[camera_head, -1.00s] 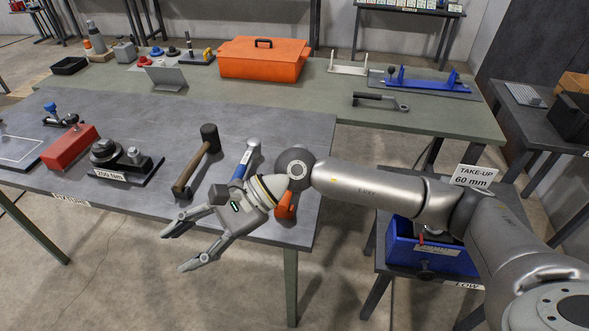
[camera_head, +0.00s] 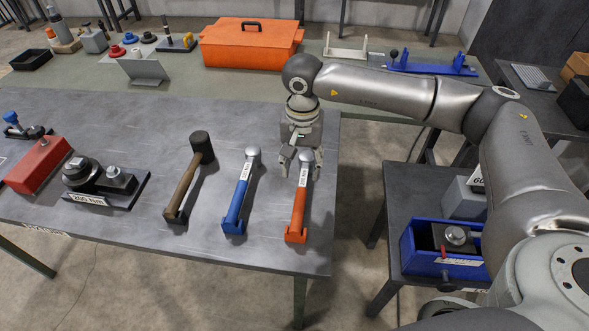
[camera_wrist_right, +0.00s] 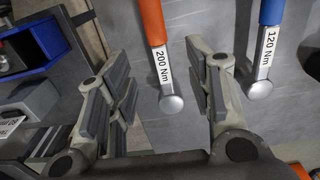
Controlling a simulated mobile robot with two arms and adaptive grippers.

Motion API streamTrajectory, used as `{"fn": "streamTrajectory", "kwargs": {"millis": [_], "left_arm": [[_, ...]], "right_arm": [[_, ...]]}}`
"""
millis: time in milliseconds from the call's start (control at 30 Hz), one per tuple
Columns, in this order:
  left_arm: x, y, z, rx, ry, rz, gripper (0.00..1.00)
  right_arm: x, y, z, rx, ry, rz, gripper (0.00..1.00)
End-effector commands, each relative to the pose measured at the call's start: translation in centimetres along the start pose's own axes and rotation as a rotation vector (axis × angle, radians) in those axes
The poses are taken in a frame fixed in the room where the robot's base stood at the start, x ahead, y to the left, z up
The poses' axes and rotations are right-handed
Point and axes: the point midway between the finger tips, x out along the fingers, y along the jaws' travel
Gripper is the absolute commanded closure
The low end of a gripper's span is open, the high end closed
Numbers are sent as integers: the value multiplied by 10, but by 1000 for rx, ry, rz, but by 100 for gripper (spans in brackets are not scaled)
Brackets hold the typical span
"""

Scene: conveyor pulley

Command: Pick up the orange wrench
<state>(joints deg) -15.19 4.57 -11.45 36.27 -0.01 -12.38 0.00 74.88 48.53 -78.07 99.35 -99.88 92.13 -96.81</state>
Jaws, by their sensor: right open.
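The orange wrench (camera_head: 298,212) lies near the right edge of the grey table, its orange handle toward the front and its silver head toward the back. Its label reads 200 Nm in the right wrist view (camera_wrist_right: 153,25). My right gripper (camera_head: 302,165) is open above the head end of the wrench and partly covers it. In the right wrist view the round silver head (camera_wrist_right: 171,103) shows between the two spread fingers, with no visible contact. My left gripper is not in view.
A blue wrench (camera_head: 238,197) labelled 120 Nm lies close to the left. A hammer (camera_head: 189,180) lies beyond it on the grey table (camera_head: 275,255). An orange toolbox (camera_head: 250,50) stands behind. A blue bin (camera_head: 420,262) stands on a lower table to the right.

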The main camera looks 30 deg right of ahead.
Motion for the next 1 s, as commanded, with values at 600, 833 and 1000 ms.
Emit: {"fn": "streamTrajectory", "kwargs": {"millis": [600,833,1000], "left_arm": [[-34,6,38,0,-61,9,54],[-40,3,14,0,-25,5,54],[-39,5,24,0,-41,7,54]], "right_arm": [[72,-2,8,-2,-5,3,53],[100,-3,8,-1,-3,0,53],[103,-3,8,-1,-2,-1,53]]}}
